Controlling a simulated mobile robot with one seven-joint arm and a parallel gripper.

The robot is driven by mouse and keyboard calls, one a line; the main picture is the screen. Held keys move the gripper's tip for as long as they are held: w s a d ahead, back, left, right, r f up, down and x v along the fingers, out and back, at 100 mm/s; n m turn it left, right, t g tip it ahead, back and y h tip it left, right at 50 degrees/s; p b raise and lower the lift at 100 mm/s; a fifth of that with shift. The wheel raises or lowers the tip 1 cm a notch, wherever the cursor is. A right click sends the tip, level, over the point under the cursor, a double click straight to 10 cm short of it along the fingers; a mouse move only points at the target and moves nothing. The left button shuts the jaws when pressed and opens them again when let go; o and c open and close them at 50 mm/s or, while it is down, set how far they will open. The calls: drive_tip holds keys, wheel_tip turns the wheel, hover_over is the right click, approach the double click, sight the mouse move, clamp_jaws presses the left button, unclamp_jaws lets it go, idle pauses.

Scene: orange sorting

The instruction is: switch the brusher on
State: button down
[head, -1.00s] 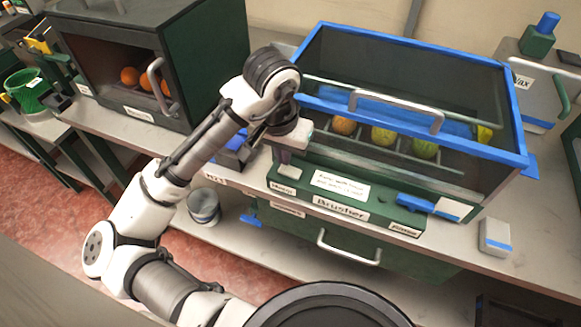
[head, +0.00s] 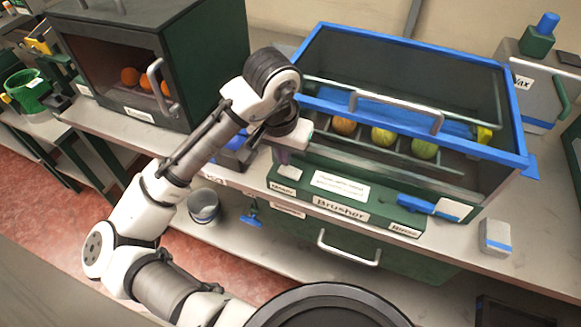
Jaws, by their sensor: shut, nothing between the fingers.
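The brusher is a large blue-framed clear box on a dark green base, named by a label plate (head: 341,208) on its front. Several fruits (head: 383,136), orange to yellow-green, lie inside it in a row. A small pale switch pad (head: 290,172) sits at the left end of the front panel, and a blue lever (head: 415,203) beside a white block at the right end. My gripper (head: 283,158) is shut and empty, pointing down just above and beside the pale pad. I cannot tell whether the fingertips touch it.
A dark cabinet (head: 200,45) with oranges inside stands at the left. A wax machine (head: 545,85) stands at the right. A metal bucket (head: 204,206) is on the lower shelf. A grey-and-blue block (head: 496,237) lies on the bench at right.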

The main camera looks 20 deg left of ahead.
sight(284, 169)
drive_tip(key=shift+f+b, duration=0.6)
drive_tip(key=shift+f, duration=0.3)
idle(0.9)
drive_tip(key=shift+r, duration=0.1)
wheel_tip(284, 169, up, 7)
drive_tip(key=p, duration=0.7)
idle(0.7)
